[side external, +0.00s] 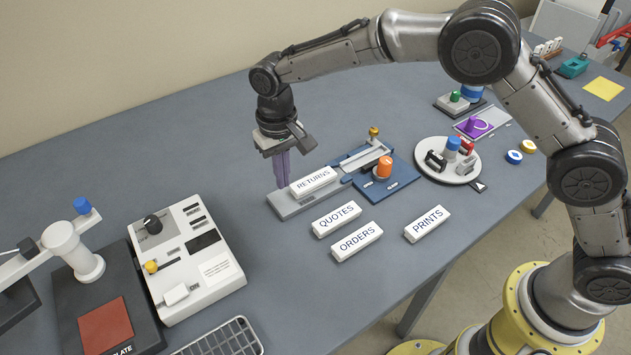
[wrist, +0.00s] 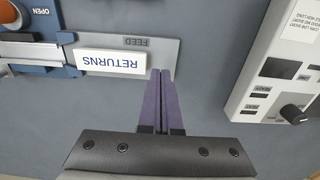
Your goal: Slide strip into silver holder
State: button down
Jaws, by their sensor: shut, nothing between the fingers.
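A white strip marked RETURNS (side external: 314,181) lies on a grey plate (side external: 290,208) in the side view. In the wrist view the strip (wrist: 98,65) lies on the plate marked FEED (wrist: 165,45), its inner end close to the blue device. A silver holder (side external: 364,157) sits on the blue base, beyond the strip's right end; part of it shows in the wrist view (wrist: 45,22). My gripper (side external: 282,184), with purple fingers, is shut and empty. Its fingertips (wrist: 161,73) are beside the strip's outer end; I cannot tell whether they touch it.
Loose strips marked QUOTES (side external: 336,219), ORDERS (side external: 357,242) and PRINTS (side external: 427,224) lie in front. The blue base carries an orange knob (side external: 384,166). A round white stand (side external: 434,171) is to the right. A white control box (side external: 185,262) stands left, with clear table between it and the plate.

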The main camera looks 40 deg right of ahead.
aim_at(316, 178)
jog(key=shift+f, duration=2.25)
jog(key=shift+r, duration=0.75)
jog(key=shift+d, duration=0.1)
dwell(0.3)
jog(key=shift+d, duration=1.15)
jog(key=shift+d, duration=0.15)
jog(key=shift+d, duration=1.1)
jog(key=shift+d, duration=0.2)
jog(key=shift+d, duration=1.05)
jog(key=shift+d, duration=0.25)
